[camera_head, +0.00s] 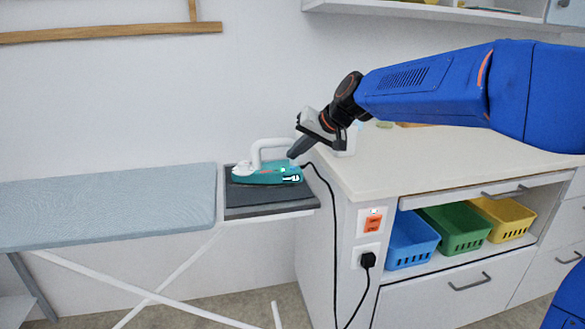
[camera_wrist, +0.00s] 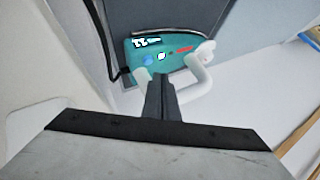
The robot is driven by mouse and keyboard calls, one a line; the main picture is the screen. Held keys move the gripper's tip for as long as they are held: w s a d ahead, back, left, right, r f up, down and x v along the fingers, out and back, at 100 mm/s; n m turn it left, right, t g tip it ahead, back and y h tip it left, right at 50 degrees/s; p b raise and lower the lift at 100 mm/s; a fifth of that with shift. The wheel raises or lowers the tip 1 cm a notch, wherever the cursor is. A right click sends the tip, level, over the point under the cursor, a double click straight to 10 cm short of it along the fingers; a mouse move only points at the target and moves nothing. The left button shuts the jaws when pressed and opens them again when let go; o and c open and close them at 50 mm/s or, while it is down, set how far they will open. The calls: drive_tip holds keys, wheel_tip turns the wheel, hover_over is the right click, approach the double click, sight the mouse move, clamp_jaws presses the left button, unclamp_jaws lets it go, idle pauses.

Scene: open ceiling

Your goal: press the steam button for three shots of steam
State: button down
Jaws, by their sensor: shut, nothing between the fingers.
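A teal and white iron (camera_head: 266,174) lies on the dark rest at the right end of the ironing board. In the wrist view the iron (camera_wrist: 176,58) shows its teal top, with a blue round button (camera_wrist: 148,60), a white round button (camera_wrist: 161,56) and a red mark (camera_wrist: 185,50). I cannot tell which button is for steam. Its white handle (camera_head: 262,148) arches above the body. My gripper (camera_head: 291,154) is shut and empty, just right of the handle. In the wrist view its fingertips (camera_wrist: 160,80) are close to the iron; I cannot tell whether they touch it.
The ironing board (camera_head: 110,207) extends left. The counter (camera_head: 420,160) stands right, above blue, green and yellow baskets (camera_head: 458,230). A black cord runs from the iron past the counter's side, where a plug (camera_head: 368,260) and red switch (camera_head: 373,223) show.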

drive_tip(key=shift+r, duration=2.15)
drive_tip(key=shift+r, duration=0.1)
idle(0.8)
wheel_tip(320, 180, up, 4)
drive_tip(key=shift+f, duration=0.2)
drive_tip(key=shift+f, duration=4.45)
